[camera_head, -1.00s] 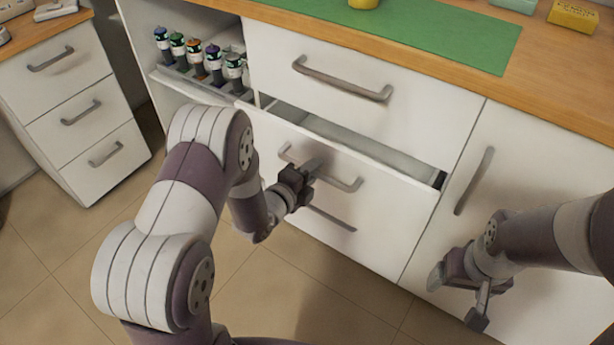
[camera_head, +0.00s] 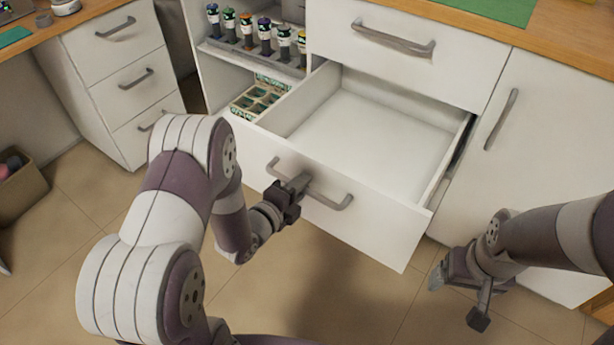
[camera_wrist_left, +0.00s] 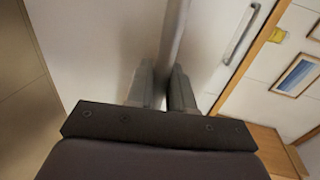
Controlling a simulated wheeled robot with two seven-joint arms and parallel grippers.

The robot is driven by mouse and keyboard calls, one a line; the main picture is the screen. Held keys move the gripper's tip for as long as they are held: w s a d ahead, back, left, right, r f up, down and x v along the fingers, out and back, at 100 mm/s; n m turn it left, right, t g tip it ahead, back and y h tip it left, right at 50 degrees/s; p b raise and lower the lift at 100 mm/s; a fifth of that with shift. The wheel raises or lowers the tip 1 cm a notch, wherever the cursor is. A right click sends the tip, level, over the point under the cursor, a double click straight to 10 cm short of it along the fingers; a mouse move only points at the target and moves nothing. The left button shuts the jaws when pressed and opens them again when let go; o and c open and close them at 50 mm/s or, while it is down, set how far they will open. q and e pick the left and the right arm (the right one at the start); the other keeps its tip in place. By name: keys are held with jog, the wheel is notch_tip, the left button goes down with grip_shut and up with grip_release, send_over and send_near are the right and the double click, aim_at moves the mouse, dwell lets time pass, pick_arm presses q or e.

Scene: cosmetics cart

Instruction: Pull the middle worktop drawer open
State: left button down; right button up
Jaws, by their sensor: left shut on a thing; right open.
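The middle worktop drawer (camera_head: 365,135) is pulled well out of the cabinet in the head view, and its white inside is empty where it shows. Its bar handle (camera_head: 328,200) is on the drawer front. My left gripper (camera_head: 297,184) is shut on the handle, left of the handle's middle. In the left wrist view the handle bar (camera_wrist_left: 174,40) runs between the two fingers of my left gripper (camera_wrist_left: 163,85). My right gripper (camera_head: 460,296) is open and empty, low in front of the right cabinet door.
The closed top drawer (camera_head: 420,55) is above. A cabinet door (camera_head: 530,130) is at the right. A shelf (camera_head: 245,55) holds several small bottles, with a divided box (camera_head: 258,98) below. Another drawer unit (camera_head: 125,75) stands left. A cardboard box (camera_head: 20,188) is on the floor.

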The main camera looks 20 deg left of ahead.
pick_arm(q)
jog(key=shift+f+v, duration=0.25)
jog(key=shift+v, duration=0.9)
pick_arm(e)
jog(key=shift+s+a+r, duration=0.1)
jog(key=shift+s+a, duration=0.05)
jog(key=shift+s, duration=0.2)
pick_arm(q)
jog(key=c, duration=1.2)
grip_release()
jog(key=shift+o, duration=0.2)
jog(key=p+v, duration=0.3)
jog(key=v, duration=0.9)
jog(key=shift+s, duration=0.4)
pick_arm(e)
jog(key=shift+r, duration=1.6)
pick_arm(q)
jog(key=shift+a, duration=0.1)
